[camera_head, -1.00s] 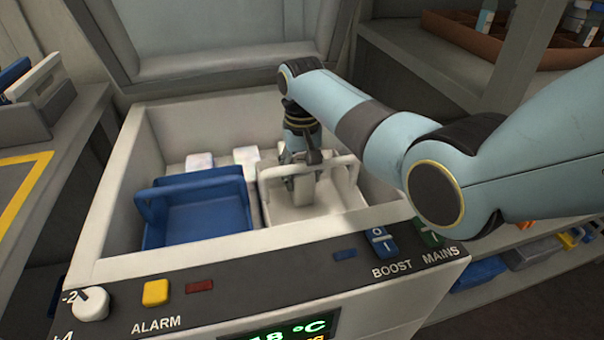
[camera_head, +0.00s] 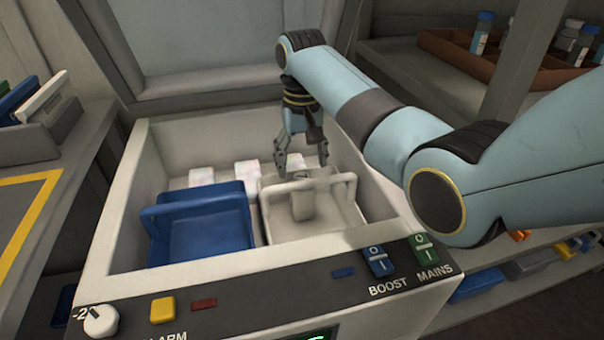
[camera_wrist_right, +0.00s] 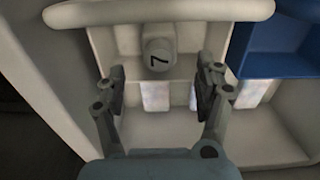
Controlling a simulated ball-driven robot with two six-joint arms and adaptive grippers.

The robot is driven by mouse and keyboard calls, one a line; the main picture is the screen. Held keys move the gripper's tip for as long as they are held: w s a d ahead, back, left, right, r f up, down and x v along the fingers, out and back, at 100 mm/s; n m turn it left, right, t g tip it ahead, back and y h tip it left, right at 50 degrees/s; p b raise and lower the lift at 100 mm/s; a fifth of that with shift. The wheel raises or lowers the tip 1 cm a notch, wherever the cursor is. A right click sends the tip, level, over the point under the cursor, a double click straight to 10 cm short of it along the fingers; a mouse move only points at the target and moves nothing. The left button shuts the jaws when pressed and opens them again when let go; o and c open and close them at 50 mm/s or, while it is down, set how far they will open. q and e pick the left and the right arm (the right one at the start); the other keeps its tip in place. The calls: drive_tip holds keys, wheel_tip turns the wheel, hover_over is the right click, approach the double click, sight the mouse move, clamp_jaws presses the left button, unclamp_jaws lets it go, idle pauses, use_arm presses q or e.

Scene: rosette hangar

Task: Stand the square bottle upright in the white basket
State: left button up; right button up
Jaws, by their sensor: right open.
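My right gripper (camera_head: 301,164) is open and empty above the basket. In the wrist view the fingers of this gripper (camera_wrist_right: 160,88) are spread wide, apart from the bottle. My left gripper is not in view.
A blue basket (camera_head: 208,238) stands to the left in the same white chest (camera_head: 127,225). Several white blocks (camera_head: 247,172) lie behind the baskets. The chest's front panel carries switches. A brown divided tray (camera_head: 460,57) with bottles is on the right shelf.

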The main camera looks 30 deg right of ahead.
drive_tip(key=shift+r, duration=1.9)
drive_tip(key=shift+p, duration=0.3)
